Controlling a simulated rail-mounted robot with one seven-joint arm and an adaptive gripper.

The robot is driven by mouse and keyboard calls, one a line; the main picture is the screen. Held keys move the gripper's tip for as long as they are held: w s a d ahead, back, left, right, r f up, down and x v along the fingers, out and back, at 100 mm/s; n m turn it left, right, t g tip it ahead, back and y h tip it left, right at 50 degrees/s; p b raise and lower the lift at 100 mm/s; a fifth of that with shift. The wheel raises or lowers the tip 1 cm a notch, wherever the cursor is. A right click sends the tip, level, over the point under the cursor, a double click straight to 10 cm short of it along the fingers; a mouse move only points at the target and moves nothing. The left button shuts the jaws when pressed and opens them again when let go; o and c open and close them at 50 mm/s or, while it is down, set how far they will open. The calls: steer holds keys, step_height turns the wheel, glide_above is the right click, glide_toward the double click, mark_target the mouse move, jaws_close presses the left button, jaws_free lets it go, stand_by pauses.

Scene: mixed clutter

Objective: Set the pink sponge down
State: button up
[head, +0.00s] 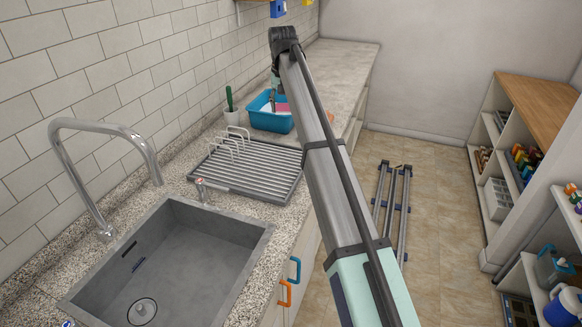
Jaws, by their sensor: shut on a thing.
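The pink sponge (282,107) shows as a small pink patch at the blue tub (262,122), partly hidden behind my arm. My gripper (274,101) points down over the tub and is shut on the sponge. The fingertips are small and dark here. I cannot tell whether the sponge touches the tub's floor or hangs above it.
A dish rack (250,167) stands on the speckled counter in front of the tub, beside the sink (170,260) and its tall faucet (105,125). A green-handled brush (229,98) stands left of the tub. The counter (335,62) behind is clear.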

steer(key=n, duration=0.1)
steer(key=d+f+n+t+y+b, duration=0.1)
steer(key=n, duration=0.1)
steer(key=d+f+n+t+b, duration=0.1)
steer(key=shift+w+d+y, duration=0.1)
steer(key=shift+w+y, duration=0.2)
steer(key=shift+a+r+n+y, duration=0.1)
steer(key=shift+a+n+y, duration=0.1)
steer(key=shift+n, duration=0.3)
steer(key=shift+a+r+n+y, duration=0.1)
steer(key=shift+n+y, duration=0.1)
steer(key=shift+n, duration=0.3)
steer(key=a+n+y, duration=0.1)
steer(key=n, duration=0.1)
steer(key=a+r+n+y, duration=0.1)
steer(key=n, duration=0.1)
steer(key=a+n+g, duration=0.1)
steer(key=n, duration=0.1)
steer(key=shift+r+y, duration=0.3)
steer(key=shift+y, duration=0.1)
steer(key=shift+a+r+n+y, duration=0.1)
steer(key=shift+a+n+y, duration=0.2)
steer(key=shift+n, duration=0.2)
steer(key=shift+d, duration=0.1)
steer(key=shift+f+n+y, duration=0.3)
step_height(320, 180, down, 20)
steer(key=p, duration=0.4)
steer(key=shift+r, duration=0.25)
